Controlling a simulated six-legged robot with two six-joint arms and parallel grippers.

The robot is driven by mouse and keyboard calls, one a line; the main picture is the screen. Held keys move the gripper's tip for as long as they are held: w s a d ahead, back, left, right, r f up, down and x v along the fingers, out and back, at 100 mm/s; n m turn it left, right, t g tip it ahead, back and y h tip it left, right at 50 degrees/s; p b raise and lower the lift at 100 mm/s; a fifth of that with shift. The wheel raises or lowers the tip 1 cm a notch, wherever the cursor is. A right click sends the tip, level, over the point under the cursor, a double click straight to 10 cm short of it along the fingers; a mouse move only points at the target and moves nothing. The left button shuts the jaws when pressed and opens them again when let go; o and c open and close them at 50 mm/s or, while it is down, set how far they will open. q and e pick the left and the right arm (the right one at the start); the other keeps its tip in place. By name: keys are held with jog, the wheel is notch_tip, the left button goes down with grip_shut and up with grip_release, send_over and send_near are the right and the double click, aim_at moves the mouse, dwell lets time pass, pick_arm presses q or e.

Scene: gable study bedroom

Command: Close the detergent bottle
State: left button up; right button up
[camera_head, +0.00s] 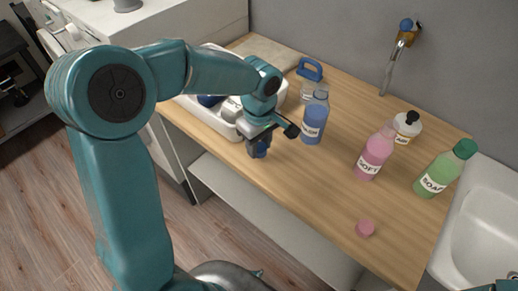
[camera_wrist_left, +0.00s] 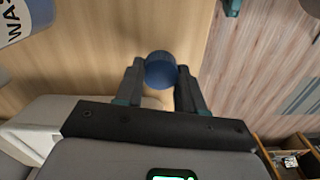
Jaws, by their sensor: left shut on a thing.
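The blue detergent bottle (camera_head: 313,122) stands upright on the wooden counter, labelled with what reads like WASH. Its neck at the top looks uncapped. Part of it shows at the upper left of the left wrist view (camera_wrist_left: 38,12). My left gripper (camera_head: 262,142) is shut on a dark blue cap (camera_wrist_left: 160,70), just left of the bottle and near the counter's front edge. The cap also shows below the fingers in the head view (camera_head: 260,149).
A pink SOFT bottle (camera_head: 373,155), a white bottle with a black top (camera_head: 407,128) and a green SOAP bottle (camera_head: 443,170) stand to the right. A pink cap (camera_head: 366,228) lies near the front. A white tub (camera_head: 221,124) is behind my gripper. A sink (camera_head: 488,235) is at right.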

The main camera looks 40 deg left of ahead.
aim_at(259, 147)
pick_arm(q)
notch_tip(259, 147, up, 17)
jog(key=p, duration=0.1)
dwell(0.4)
